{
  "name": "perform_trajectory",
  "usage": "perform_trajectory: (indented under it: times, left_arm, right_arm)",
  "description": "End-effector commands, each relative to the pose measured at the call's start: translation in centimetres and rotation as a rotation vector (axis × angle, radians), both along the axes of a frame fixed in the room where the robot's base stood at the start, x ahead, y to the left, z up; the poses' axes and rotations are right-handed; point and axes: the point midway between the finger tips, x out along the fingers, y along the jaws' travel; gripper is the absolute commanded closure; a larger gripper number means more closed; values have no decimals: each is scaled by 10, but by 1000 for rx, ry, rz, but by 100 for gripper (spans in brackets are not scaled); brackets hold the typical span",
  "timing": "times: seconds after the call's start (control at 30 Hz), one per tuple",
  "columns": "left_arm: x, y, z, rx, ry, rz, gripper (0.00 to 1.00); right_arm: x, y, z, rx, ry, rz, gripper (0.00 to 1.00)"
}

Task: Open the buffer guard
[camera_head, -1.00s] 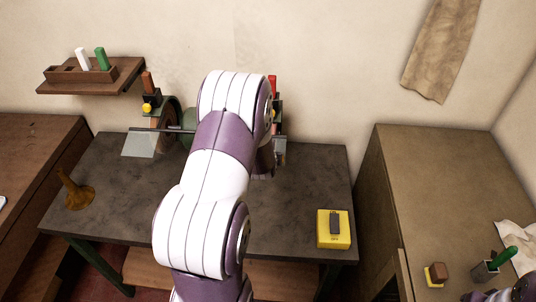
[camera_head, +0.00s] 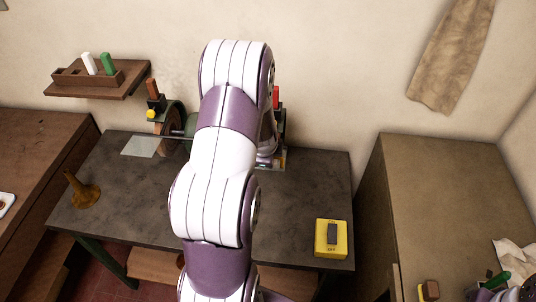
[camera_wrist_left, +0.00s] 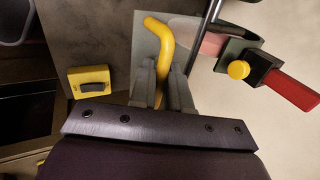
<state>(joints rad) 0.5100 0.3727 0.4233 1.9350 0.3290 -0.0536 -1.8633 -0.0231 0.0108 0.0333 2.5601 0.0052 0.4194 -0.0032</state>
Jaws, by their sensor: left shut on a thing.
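The buffer stands at the back of the dark table, partly behind my left arm. Its left wheel (camera_head: 168,137) and a red handle (camera_head: 276,97) at its right show in the head view. My left gripper is hidden there behind the arm. In the left wrist view my left gripper (camera_wrist_left: 163,70) is shut on a bent yellow handle (camera_wrist_left: 156,25), which sticks out past the fingertips. A pale panel (camera_wrist_left: 184,30) lies behind the handle; I cannot tell if they are joined. A red handle (camera_wrist_left: 292,90) and a yellow knob (camera_wrist_left: 238,70) show to the right.
A yellow switch box (camera_head: 331,239) sits at the table's front right; it also shows in the left wrist view (camera_wrist_left: 90,83). A brown funnel-like piece (camera_head: 84,190) stands at the left. A wall shelf (camera_head: 98,92) is back left. The right bench (camera_head: 440,200) is mostly clear.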

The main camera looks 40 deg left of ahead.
Motion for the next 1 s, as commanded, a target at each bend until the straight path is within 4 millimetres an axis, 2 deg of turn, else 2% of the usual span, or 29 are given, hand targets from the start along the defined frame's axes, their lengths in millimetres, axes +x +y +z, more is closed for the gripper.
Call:
perform_trajectory:
  times: [0.2, 0.23, 0.27, 0.3, 0.63, 1.0]
  left_arm:
    - [1, 1, 1, 3, -4, 0, 100]
    - [1, 1, 1, 3, -4, 0, 80]
    - [1, 1, 1, 3, -4, 0, 70]
    - [1, 1, 1, 3, -4, 0, 67]
    - [0, 0, 2, 1, -2, 0, 67]
    - [-11, -7, 34, 2, -1, 0, 67]
  right_arm:
    - [0, 0, 0, 0, 0, 0, 100]
    - [0, 0, 0, 0, 0, 0, 100]
    - [0, 0, 0, 0, 0, 0, 100]
    - [0, 0, 0, 0, 0, 0, 100]
    - [0, 0, 0, 0, 0, 0, 100]
    - [0, 0, 0, 0, 0, 0, 100]
